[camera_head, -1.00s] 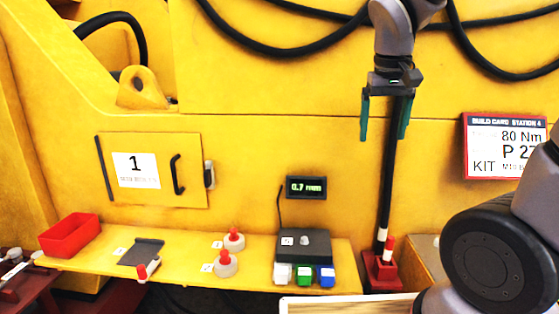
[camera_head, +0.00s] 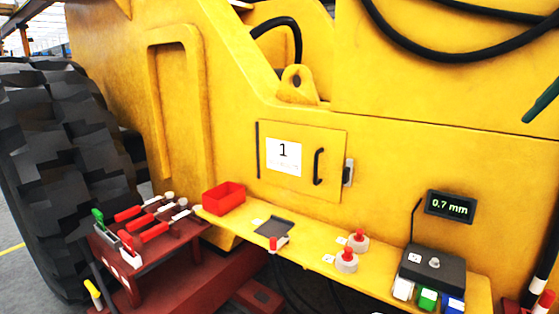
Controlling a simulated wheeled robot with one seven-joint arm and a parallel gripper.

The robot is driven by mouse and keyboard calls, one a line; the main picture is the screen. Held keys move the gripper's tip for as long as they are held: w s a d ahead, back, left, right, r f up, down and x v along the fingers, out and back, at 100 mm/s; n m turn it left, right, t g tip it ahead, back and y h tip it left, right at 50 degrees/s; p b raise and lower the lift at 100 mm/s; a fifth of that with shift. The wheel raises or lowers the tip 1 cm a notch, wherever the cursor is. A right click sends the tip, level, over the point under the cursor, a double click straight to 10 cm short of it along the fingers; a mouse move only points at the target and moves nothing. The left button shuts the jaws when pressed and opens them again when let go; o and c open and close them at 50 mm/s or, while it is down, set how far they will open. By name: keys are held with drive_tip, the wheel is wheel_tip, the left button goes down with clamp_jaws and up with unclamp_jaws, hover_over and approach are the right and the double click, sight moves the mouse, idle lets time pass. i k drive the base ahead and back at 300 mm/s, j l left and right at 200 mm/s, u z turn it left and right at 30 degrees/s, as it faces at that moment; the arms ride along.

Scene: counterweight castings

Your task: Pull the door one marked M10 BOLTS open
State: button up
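The door (camera_head: 334,146) is a yellow square panel with a white label reading "1" (camera_head: 284,156); the small print under the number is too small to read. It is shut flush in the yellow machine side. A black hinge bar runs along its left edge, and a black upright handle (camera_head: 318,166) sits near its right edge. A latch block (camera_head: 347,172) is just right of the door. One green finger of my gripper (camera_head: 541,103) shows at the right edge, far to the right of the door; the rest is out of frame.
A yellow ledge (camera_head: 300,252) below the door carries a red bin (camera_head: 224,197), a dark tray (camera_head: 274,228), red-topped knobs (camera_head: 347,260) and a black box with coloured buttons (camera_head: 432,266). A red tool stand (camera_head: 150,256) and large tyre (camera_head: 65,170) are left. Space before the door looks clear.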

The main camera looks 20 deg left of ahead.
sight(293, 162)
drive_tip(key=u, duration=1.05)
drive_tip(key=i+j+u, duration=0.25)
